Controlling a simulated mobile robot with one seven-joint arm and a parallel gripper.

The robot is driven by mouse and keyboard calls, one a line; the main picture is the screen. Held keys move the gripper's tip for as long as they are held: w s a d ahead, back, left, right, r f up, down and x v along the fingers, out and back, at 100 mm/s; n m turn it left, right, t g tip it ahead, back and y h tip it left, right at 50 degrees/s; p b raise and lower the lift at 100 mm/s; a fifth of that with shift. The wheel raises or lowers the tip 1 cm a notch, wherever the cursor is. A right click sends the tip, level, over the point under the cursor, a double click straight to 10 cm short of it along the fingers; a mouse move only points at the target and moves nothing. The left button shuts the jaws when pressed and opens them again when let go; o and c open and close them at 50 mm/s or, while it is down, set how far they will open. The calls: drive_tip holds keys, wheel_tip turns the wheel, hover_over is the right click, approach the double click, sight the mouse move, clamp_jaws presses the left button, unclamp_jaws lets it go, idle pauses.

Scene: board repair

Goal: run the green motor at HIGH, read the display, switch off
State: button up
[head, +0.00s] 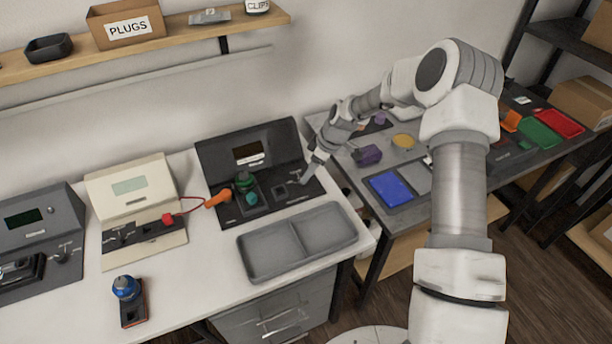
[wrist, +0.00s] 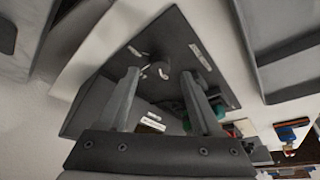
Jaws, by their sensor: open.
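The green motor (head: 244,181) sits on the dark test station (head: 213,153), towards the left of its deck, with a teal part (head: 252,199) beside it. The station's display (head: 248,151) is a dark screen; I can make out no reading. My gripper (head: 307,178) is low over the right end of the deck, near small white labels. In the wrist view my gripper (wrist: 160,74) is open, its fingers on either side of a small grey knob or switch (wrist: 160,70) on the dark panel. I cannot tell whether they touch it, or its setting.
A grey two-part tray (head: 262,257) lies in front of the station. An orange-handled plug (head: 221,198) with a red wire links towards the cream station (head: 130,184) at left. A blue-topped motor (head: 126,288) stands on the bench front. A second bench with coloured trays (head: 391,189) is at right.

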drive_tip(key=shift+x, duration=1.65)
clamp_jaws()
